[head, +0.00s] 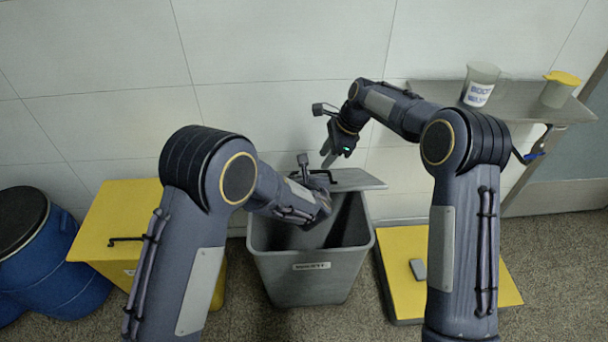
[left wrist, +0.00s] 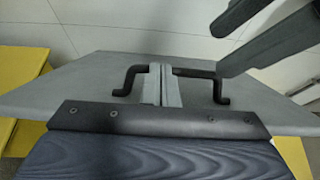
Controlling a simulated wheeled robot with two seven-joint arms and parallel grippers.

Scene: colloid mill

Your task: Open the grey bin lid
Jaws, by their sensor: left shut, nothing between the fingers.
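The grey bin (head: 313,273) stands in the middle of the head view, with its dark inside partly showing. Its grey lid (head: 358,180) is raised off the front of the opening and shows at the back; my left arm covers part of it. The left wrist view shows the lid's flat face (left wrist: 90,80) and its black bar handle (left wrist: 196,73). My left gripper (left wrist: 160,85) is shut at the middle of this handle, its fingers overlapping the bar but holding nothing. My right gripper (head: 330,157) hangs above and behind the lid, apart from it; its finger opening is unclear.
A yellow bin (head: 120,215) and blue drums (head: 75,262) stand at the left. A yellow platform (head: 405,250) is on the floor at the right. A wall shelf (head: 525,101) holds a white jug (head: 480,84) and a yellow-lidded cup (head: 560,90).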

